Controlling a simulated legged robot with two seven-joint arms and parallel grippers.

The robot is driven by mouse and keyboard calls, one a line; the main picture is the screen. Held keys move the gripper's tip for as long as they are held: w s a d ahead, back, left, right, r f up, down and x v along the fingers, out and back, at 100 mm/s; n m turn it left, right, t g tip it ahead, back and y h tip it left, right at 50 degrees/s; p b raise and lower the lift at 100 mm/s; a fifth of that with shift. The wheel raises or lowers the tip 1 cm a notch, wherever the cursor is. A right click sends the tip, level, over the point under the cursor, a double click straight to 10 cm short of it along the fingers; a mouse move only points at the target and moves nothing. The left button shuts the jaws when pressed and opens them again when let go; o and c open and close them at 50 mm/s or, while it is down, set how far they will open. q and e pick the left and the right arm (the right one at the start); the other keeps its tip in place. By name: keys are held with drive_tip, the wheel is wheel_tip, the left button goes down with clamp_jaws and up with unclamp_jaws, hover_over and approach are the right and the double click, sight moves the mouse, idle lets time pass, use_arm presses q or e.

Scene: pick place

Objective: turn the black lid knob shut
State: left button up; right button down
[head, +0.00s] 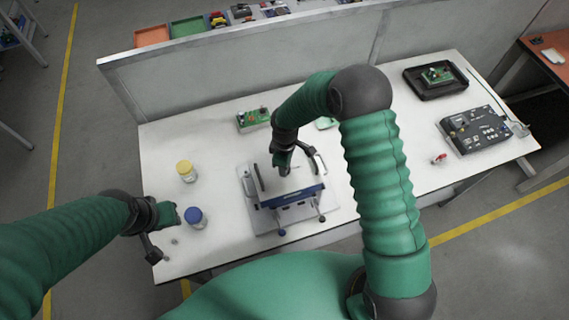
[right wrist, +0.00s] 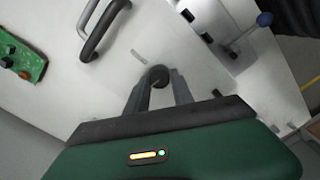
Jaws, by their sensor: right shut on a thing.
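The black lid knob (right wrist: 158,74) sits on a pale lid (right wrist: 180,62) in the right wrist view. My right gripper (right wrist: 158,90) is shut on the knob, one finger on each side. In the head view my right gripper (head: 284,172) reaches down onto the lid of a pale box with a blue front (head: 290,199); the knob is hidden there. My left gripper (head: 160,246) is low at the table's left front edge, apart from the box; its finger opening is unclear.
A black handle (right wrist: 103,30) rises from the lid near the right gripper. A yellow-capped jar (head: 187,171) and a blue-capped jar (head: 195,217) stand left of the box. A green circuit board (head: 253,119) lies behind it. A grey panel device (head: 474,129) and black tray (head: 420,93) lie right.

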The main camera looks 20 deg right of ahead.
drive_tip(key=shift+w+d+n, duration=0.1)
drive_tip(key=shift+d+n, duration=0.05)
drive_tip(key=shift+n, duration=0.85)
drive_tip(key=c, duration=1.1)
unclamp_jaws()
drive_tip(key=shift+d, duration=0.1)
drive_tip(key=shift+r, duration=0.1)
wheel_tip(320, 180, up, 16)
drive_tip(key=b, duration=0.1)
drive_tip(key=shift+r, duration=0.25)
